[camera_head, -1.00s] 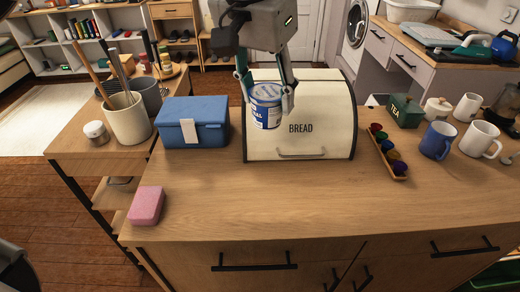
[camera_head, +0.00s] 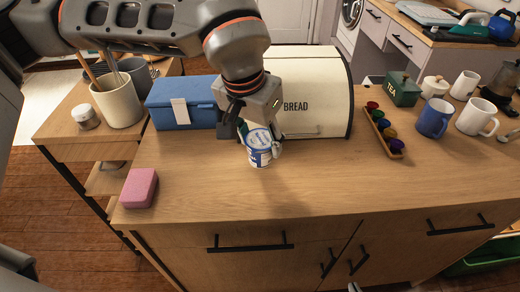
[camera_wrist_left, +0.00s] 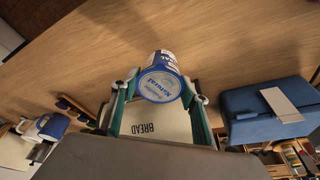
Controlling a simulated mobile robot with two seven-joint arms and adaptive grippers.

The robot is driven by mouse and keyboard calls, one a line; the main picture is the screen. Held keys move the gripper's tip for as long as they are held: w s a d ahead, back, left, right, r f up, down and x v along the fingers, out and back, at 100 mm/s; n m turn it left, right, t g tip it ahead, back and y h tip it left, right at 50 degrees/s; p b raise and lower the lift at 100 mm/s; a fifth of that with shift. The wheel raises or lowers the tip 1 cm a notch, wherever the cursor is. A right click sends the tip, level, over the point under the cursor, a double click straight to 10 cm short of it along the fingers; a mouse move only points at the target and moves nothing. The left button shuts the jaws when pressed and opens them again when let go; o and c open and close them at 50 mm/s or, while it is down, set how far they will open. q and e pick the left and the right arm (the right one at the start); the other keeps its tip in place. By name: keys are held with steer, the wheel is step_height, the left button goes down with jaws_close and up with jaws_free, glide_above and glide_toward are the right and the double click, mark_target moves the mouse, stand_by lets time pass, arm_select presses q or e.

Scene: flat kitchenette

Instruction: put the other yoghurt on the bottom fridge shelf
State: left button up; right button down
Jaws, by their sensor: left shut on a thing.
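The yoghurt (camera_head: 262,148) is a small white and blue tub with a printed lid. My left gripper (camera_head: 259,143) is shut on its sides and holds it nearly upright, in front of the bread box. In the left wrist view the tub (camera_wrist_left: 160,85) sits between the two fingertips (camera_wrist_left: 163,83), lid towards the camera. It appears over the wooden counter; I cannot tell its exact height. My right gripper is not in view. No fridge shelf can be made out.
A pink sponge (camera_head: 139,188) lies front left. A pod tray (camera_head: 383,132) and mugs (camera_head: 434,117) are right. The front middle is clear.

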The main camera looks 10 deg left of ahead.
arm_select(q)
steer(key=shift+f, duration=1.6)
steer(key=shift+f, duration=0.2)
steer(key=o, duration=1.2)
steer(key=shift+r, duration=0.1)
